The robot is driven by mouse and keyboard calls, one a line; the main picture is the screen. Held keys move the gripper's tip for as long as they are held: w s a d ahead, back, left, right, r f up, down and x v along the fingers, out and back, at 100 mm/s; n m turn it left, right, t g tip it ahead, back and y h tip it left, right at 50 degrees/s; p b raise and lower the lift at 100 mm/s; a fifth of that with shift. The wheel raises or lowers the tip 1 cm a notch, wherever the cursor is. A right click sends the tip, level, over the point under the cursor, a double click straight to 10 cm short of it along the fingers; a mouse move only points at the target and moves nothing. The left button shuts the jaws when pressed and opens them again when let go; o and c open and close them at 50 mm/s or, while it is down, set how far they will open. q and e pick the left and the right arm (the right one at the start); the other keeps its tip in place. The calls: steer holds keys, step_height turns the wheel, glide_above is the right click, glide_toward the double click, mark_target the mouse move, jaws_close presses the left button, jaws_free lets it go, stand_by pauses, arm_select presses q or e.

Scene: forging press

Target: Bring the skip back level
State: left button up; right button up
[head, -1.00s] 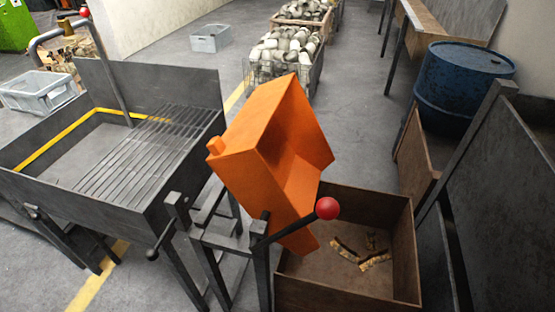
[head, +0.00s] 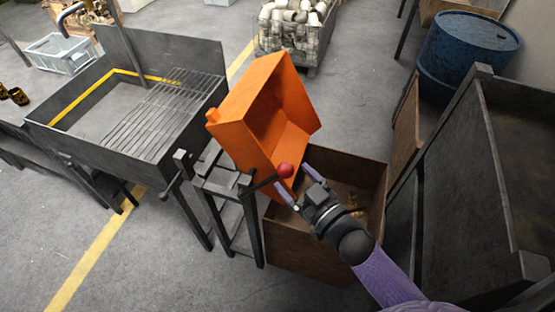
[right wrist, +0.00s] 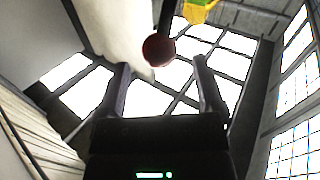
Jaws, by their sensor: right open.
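The orange skip (head: 262,115) is tipped steeply on its dark stand (head: 228,185), its open side facing right over a brown bin (head: 320,250). A lever with a red ball knob (head: 285,170) sticks out at the skip's lower front. My right gripper (head: 294,179) is open at the knob, with its fingers pointing toward it. In the right wrist view the red knob (right wrist: 158,50) is just beyond the fingertips, roughly between the lines of the two fingers. I cannot tell whether a finger touches it. My left gripper is not in view.
A grey trough with a slatted grate (head: 150,115) stands left of the skip. A blue drum (head: 465,55) and a dark steel panel (head: 470,170) are on the right. A wire crate of pale pieces (head: 290,55) is behind. The floor at the lower left is clear.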

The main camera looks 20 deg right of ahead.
steer(key=x, duration=0.5)
steer(key=shift+w, duration=0.3)
steer(key=shift+c, duration=0.3)
jaws_close()
